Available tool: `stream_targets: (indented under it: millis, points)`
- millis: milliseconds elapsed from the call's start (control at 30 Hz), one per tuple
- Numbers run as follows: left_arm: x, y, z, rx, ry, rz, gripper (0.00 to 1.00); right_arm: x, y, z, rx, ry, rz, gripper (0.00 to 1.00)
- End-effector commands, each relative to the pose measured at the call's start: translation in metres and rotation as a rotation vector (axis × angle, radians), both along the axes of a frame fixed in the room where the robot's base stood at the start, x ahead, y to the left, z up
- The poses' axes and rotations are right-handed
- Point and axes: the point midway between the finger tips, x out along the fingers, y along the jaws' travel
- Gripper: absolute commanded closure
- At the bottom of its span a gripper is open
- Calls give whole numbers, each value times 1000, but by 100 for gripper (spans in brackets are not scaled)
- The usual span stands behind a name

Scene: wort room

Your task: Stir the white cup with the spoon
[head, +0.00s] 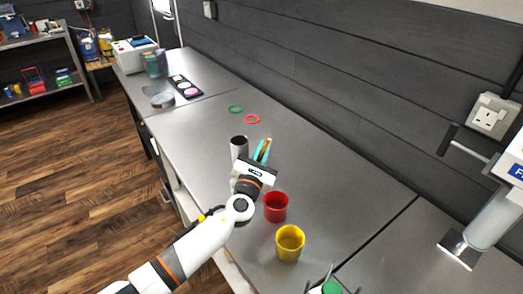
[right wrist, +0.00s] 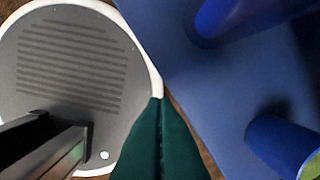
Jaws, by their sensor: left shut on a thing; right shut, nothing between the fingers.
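The white cup (head: 239,148), with a dark inside, stands upright on the grey table, just left of my left gripper's fingers. My left gripper (head: 262,149) has cyan fingers pointing away over the table and is shut on a thin brownish thing (head: 268,143), which looks like the spoon's handle. The rest of the spoon is hidden or too small to tell, and I cannot tell whether it touches the cup. My right gripper (right wrist: 160,105) shows as dark green fingers pressed together in the right wrist view, with nothing between them.
A red cup (head: 276,207) and a yellow cup (head: 290,244) stand nearer than the gripper. A green ring (head: 236,109) and a red ring (head: 252,119) lie beyond it. A dark palette (head: 186,87) lies at the far end. The table's right middle is clear.

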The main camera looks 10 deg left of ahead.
Motion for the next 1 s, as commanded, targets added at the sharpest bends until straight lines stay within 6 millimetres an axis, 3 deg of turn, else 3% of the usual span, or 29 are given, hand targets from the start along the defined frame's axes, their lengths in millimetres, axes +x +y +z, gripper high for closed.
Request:
stream_targets:
  millis: [233, 1000]
  points:
    - [1, -2, 8, 0, -1, 0, 100, 0, 0, 7, 0, 0, 0, 100]
    - [7, -25, 65, 0, 0, 0, 100, -8, 9, 59, 11, 12, -1, 100]
